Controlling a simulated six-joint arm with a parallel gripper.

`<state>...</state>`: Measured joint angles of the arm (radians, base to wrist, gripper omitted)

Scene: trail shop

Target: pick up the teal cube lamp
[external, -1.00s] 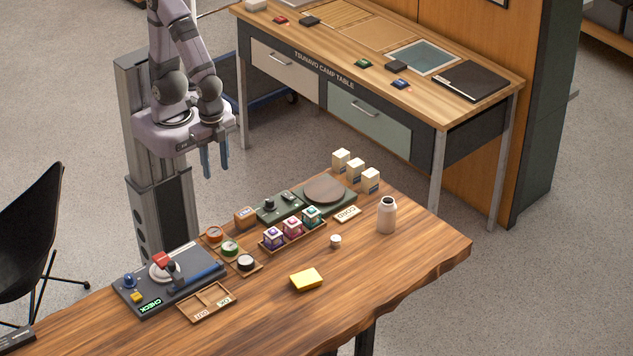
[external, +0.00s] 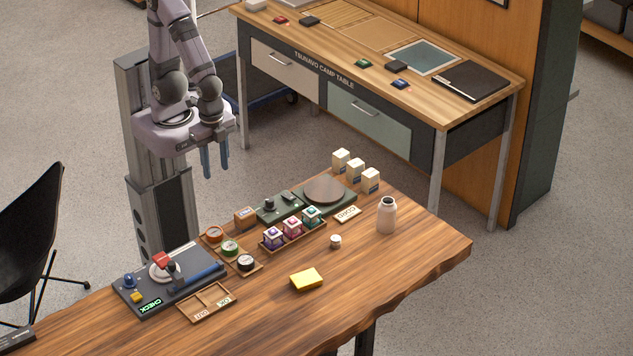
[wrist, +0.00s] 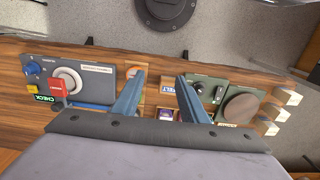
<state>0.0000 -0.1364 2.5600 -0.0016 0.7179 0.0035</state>
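The teal cube lamp (external: 312,215) stands at the right end of a small wooden tray (external: 294,239) on the wooden counter. A pink cube lamp (external: 292,226) and a purple cube lamp (external: 273,238) share the tray to its left. My gripper (external: 215,174) is open and empty, behind and left of the lamps, well apart from them. The wrist view shows its two fingers (wrist: 158,78) spread, with the purple lamp (wrist: 165,115) between them. The teal lamp cannot be made out in that view, where the right finger and gripper body block part of the tray.
Around the tray stand a green scale with a round plate (external: 325,190), a white bottle (external: 386,215), several white boxes (external: 355,168) and a holder of round tins (external: 230,248). A checking device (external: 170,280) and a yellow block (external: 306,280) lie nearer the front. The right front counter is clear.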

